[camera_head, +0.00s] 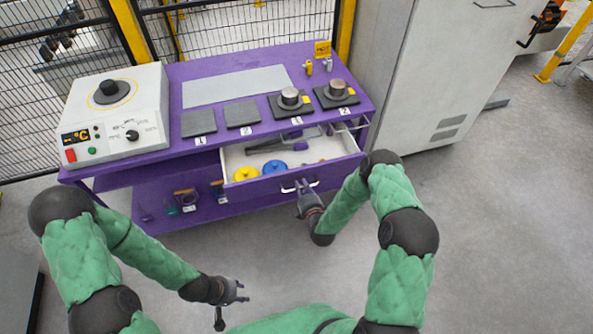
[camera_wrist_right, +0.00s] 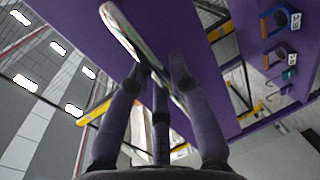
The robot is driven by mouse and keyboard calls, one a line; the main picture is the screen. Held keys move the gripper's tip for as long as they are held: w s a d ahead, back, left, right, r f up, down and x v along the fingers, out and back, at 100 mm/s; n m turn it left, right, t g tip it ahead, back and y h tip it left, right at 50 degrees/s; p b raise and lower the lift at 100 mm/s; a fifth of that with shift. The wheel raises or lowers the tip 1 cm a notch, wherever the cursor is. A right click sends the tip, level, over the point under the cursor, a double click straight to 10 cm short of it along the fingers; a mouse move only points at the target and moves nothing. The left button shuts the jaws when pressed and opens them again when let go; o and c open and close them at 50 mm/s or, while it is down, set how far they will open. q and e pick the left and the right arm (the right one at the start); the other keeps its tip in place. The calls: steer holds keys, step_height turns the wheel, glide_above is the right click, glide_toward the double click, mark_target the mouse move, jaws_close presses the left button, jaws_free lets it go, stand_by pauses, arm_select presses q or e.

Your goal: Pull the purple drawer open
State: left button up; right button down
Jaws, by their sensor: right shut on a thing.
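The purple drawer (camera_head: 268,194) stands pulled out from the purple workbench (camera_head: 170,100), and its light inside shows. Inside lie a yellow round item (camera_head: 246,174), a blue round item (camera_head: 274,167) and some dark tools. My right gripper (camera_head: 304,188) is at the drawer's front and is shut on its metal handle (camera_head: 290,188). In the right wrist view the fingers close around the silver handle (camera_wrist_right: 125,30). My left gripper (camera_head: 236,291) is away from the bench, low over the floor; its fingers are too small to judge.
A white temperature device (camera_head: 112,115) stands at the bench's left. Grey numbered pads and two weights on dark plates (camera_head: 290,100) sit on top. A grey cabinet (camera_head: 440,75) stands to the right. The floor in front of the bench is free.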

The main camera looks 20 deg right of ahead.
steer(key=f+v, duration=0.1)
steer(key=v, duration=0.6)
steer(key=shift+s+f, duration=0.3)
steer(key=shift+f, duration=0.05)
steer(key=c, duration=1.1)
jaws_free()
steer(key=v, duration=1.2)
steer(key=shift+w, duration=0.1)
